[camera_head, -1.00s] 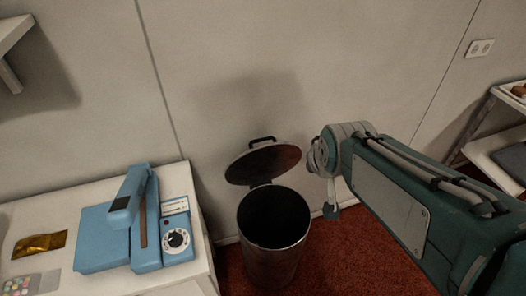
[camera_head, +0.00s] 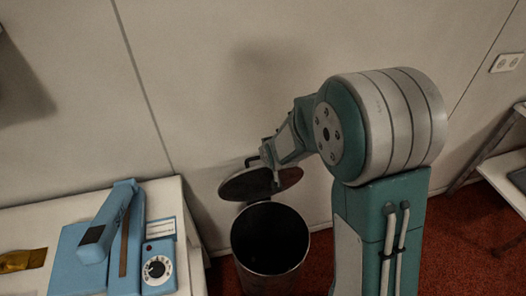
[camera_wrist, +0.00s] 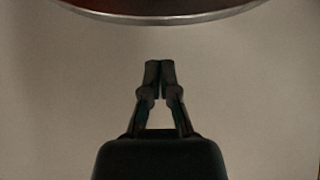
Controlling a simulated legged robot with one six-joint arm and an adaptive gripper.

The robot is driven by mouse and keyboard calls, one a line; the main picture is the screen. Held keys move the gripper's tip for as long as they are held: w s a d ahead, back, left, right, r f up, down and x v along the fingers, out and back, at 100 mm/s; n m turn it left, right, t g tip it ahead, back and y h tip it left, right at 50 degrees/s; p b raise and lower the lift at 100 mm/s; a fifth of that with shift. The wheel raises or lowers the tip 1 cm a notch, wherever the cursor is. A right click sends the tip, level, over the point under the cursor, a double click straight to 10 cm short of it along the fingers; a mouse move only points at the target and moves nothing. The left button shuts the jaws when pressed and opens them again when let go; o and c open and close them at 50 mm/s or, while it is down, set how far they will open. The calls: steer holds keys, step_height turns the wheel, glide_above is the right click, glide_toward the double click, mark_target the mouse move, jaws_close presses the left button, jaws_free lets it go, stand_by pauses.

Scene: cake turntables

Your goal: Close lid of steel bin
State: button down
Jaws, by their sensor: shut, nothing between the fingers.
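The steel bin (camera_head: 243,258) stands on the floor by the wall, its round mouth uncovered.
A white table (camera_head: 192,262) stands left of the bin, bearing a blue device (camera_head: 105,245) with a dial. A shelf unit (camera_head: 505,165) stands at the right. Red carpet (camera_head: 460,240) covers the floor. The wall is close behind the lid.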

steer(key=x, duration=0.8)
steer(key=shift+d, duration=0.15)
